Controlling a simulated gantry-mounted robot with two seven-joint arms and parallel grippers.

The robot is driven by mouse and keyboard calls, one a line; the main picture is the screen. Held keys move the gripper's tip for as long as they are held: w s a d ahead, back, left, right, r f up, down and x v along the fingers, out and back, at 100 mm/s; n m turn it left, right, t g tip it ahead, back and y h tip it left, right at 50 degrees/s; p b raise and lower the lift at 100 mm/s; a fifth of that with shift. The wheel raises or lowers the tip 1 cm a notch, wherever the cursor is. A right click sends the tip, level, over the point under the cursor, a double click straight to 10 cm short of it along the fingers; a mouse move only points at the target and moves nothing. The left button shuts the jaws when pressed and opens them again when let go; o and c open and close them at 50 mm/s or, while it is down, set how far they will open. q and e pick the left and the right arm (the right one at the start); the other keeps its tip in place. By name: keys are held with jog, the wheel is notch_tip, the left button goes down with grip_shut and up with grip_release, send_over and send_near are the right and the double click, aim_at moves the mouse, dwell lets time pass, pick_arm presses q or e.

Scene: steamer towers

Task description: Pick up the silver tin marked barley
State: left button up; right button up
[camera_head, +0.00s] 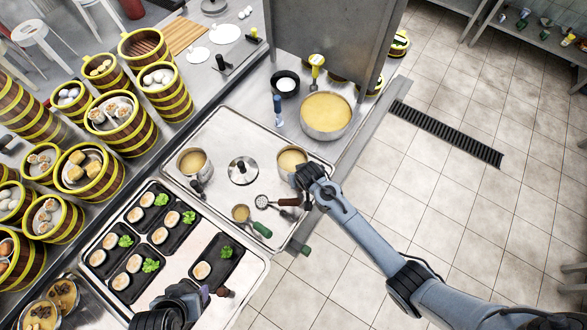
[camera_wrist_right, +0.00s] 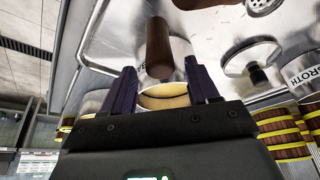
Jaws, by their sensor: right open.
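I cannot make out a silver tin marked barley; no such label is readable in either view. My right gripper (camera_wrist_right: 160,75) is open in the right wrist view, its purple fingers apart. A dark brown handle (camera_wrist_right: 158,48) and a metal pot of yellowish liquid (camera_wrist_right: 163,97) appear between the fingers; I see no grip on either. In the head view the right gripper (camera_head: 306,178) is beside that pot (camera_head: 291,158) at the hob's right edge. My left gripper (camera_head: 205,293) is at the bottom, near the black sushi trays; its jaw opening is unclear.
Another pot (camera_head: 193,161), a lid (camera_head: 242,170), a skimmer (camera_head: 262,201) and a green-handled ladle (camera_head: 241,213) sit on the steel top. A large pot (camera_head: 326,113) stands behind, near an upright metal panel (camera_head: 325,45). Bamboo steamers (camera_head: 120,122) crowd the left.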

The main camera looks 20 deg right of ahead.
jog(key=shift+x, duration=1.8)
jog(key=shift+s+a, duration=0.15)
grip_shut()
